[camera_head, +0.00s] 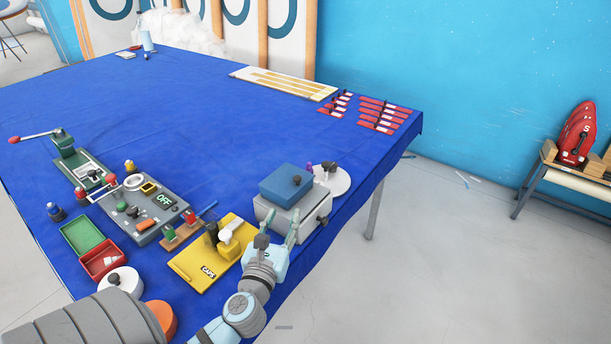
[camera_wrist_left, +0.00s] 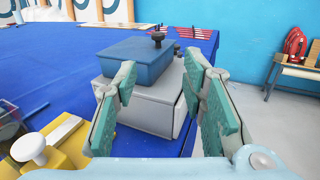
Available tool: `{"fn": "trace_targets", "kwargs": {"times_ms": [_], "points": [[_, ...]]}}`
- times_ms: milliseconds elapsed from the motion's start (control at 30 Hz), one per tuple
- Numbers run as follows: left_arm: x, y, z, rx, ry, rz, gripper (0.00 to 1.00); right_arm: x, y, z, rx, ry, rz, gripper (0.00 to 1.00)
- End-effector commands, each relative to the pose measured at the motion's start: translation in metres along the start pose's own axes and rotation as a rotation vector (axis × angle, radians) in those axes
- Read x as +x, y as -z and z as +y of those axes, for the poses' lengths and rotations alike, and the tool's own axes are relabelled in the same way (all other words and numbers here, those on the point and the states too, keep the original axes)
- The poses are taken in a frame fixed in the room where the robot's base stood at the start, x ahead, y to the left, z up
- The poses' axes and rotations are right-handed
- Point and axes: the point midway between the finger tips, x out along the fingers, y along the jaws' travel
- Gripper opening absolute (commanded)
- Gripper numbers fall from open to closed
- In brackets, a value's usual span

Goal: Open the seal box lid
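A light grey box (camera_head: 284,220) stands near the right front of the blue-covered table. A blue lid (camera_head: 280,189) with a black knob (camera_head: 296,180) rests on its top; the lid looks shut. The left wrist view also shows the grey box (camera_wrist_left: 150,105), the blue lid (camera_wrist_left: 135,57) and the knob (camera_wrist_left: 158,39). My left gripper (camera_head: 277,238) is just in front of the box, fingers pointing towards it. Its fingers (camera_wrist_left: 162,78) are spread, with nothing held between them; whether either touches the box is unclear. My right gripper is not in view.
A yellow board (camera_head: 190,264) with a white-knobbed part lies left of the gripper. Further left are a grey control panel (camera_head: 150,222) and a small open green and red box (camera_head: 82,236). A white round item (camera_head: 340,181) sits behind the box. The table's middle is clear.

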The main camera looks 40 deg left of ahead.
Motion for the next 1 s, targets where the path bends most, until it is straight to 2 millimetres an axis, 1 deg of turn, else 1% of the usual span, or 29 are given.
{"fn": "trace_targets", "kwargs": {"times_ms": [67,267,300,400,500,600,700,933,1000], "points": [[0.014,-0.002,0.0,0.002,-0.001,-0.003,0.38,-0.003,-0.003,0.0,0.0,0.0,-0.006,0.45],[0.07,-0.002,0.0,0.0,0.0,-0.003,0.38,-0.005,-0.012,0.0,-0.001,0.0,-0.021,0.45],[0.081,-0.002,0.0,0.0,-0.001,-0.003,0.38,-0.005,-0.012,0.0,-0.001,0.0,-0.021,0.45],[0.105,-0.001,0.0,-0.001,-0.001,-0.001,0.38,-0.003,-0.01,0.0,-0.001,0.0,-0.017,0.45],[0.122,0.0,0.001,0.001,-0.002,0.0,0.38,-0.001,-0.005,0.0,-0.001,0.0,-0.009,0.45],[0.132,0.0,0.0,0.001,0.0,-0.001,0.38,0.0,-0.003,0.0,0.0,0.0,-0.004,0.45],[0.136,0.0,0.001,0.001,-0.001,0.001,0.38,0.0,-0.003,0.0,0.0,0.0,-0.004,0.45],[0.137,0.0,0.0,0.0,0.0,0.001,0.38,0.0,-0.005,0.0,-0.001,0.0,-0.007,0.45],[0.137,0.0,0.0,0.0,0.0,0.001,0.27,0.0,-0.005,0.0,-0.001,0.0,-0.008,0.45]]}}
